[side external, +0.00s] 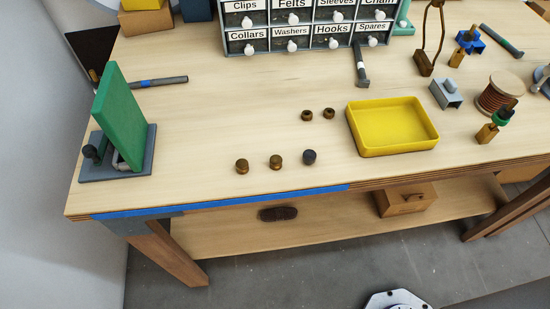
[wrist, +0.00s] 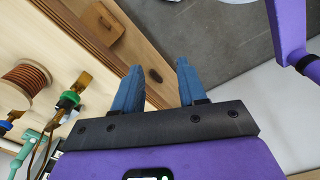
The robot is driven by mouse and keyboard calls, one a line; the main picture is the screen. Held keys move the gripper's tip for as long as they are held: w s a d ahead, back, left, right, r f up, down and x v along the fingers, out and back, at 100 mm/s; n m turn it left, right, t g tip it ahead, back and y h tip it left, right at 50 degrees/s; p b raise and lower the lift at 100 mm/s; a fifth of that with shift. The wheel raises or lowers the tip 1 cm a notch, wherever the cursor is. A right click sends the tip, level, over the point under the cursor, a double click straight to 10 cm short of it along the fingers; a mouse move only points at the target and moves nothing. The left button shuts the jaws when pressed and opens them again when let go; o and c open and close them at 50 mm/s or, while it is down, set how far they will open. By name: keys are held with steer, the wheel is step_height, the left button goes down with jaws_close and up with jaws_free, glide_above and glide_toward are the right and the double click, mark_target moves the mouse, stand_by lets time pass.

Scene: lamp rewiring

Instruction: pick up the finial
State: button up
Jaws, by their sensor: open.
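Small knob-like pieces stand in a row near the table's front edge in the side external view: a brass knob (side external: 242,166), a second brass knob (side external: 275,162) and a dark grey knob (side external: 309,157). These look like finials, and I cannot tell from their shape which one the task means. My gripper (wrist: 160,65) shows only in the wrist view, with its two blue fingers wide apart and nothing between them. It points over the table's front edge, toward the lower shelf and floor. None of the knobs shows in the wrist view.
Two small brass collars (side external: 317,114) sit behind the row, left of a yellow tray (side external: 392,149). A green panel on a grey base (side external: 120,130) stands at left. A wire spool (side external: 498,95) is at right. Labelled drawers (side external: 310,28) stand at back. The table around the knobs is clear.

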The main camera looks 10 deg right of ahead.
steer(key=shift+o, duration=1.1)
step_height(320, 180, up, 6)
steer(key=n, duration=0.5)
glide_above(278, 159)
step_height(278, 159, down, 17)
steer(key=shift+r, duration=0.1)
jaws_close()
